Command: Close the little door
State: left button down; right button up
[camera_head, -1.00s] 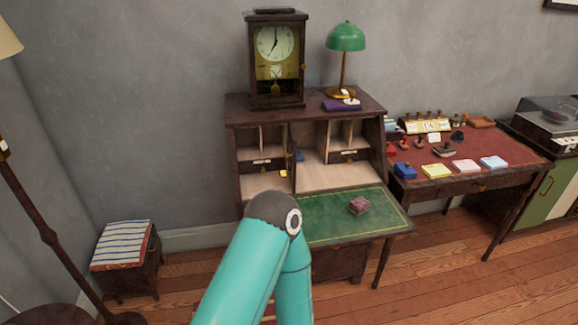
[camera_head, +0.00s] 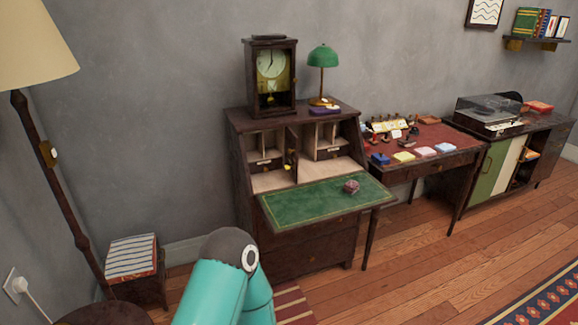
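A dark wooden writing desk (camera_head: 300,245) stands against the wall with its green-topped flap (camera_head: 310,208) folded down. Inside it, between the left and right pigeonholes, a narrow dark panel (camera_head: 292,145) stands out toward me; it looks like a little door standing open. A small yellow piece (camera_head: 288,167) shows at its lower part. The panel is small here and its hinge side is hard to tell. One teal arm of mine with a dark joint comes up from the bottom, well short of the desk. Neither gripper is in view.
A small dark reddish object (camera_head: 351,186) lies on the flap. A clock (camera_head: 270,75) and green lamp (camera_head: 323,70) stand on top. A red-topped table (camera_head: 440,135) and cabinet (camera_head: 490,170) stand right. A floor lamp (camera_head: 55,165) and stool (camera_head: 132,260) stand left. Floor is clear at right.

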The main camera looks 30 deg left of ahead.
aim_at(291, 139)
jog(key=u, duration=0.85)
jog(key=i, duration=1.05)
jog(key=z, duration=0.1)
